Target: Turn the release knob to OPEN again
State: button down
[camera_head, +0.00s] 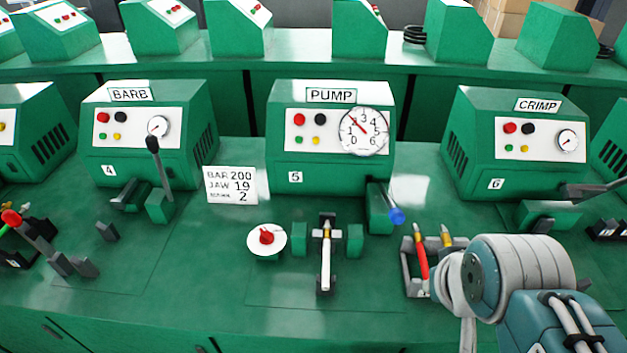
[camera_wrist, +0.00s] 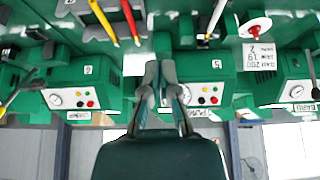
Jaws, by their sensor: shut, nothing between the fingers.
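The release knob (camera_head: 266,237) is red and sits on a round white plate at the front left of the PUMP machine (camera_head: 330,180). It also shows in the upside-down wrist view (camera_wrist: 257,25). Its markings are too small to read, so I cannot tell its setting. My gripper (camera_wrist: 160,66) is shut and empty in the wrist view, well apart from the knob. In the head view my arm fills the lower right and the fingertips do not show clearly. The PUMP gauge (camera_head: 365,131) has its needle pointing to the upper left.
A lever with a blue end (camera_head: 396,215) stands right of the pump. A rack with red and yellow-tipped tools (camera_head: 421,262) is near my arm. A white card (camera_head: 231,186) stands behind the knob.

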aim_at(266, 237)
jog(key=j, duration=1.55)
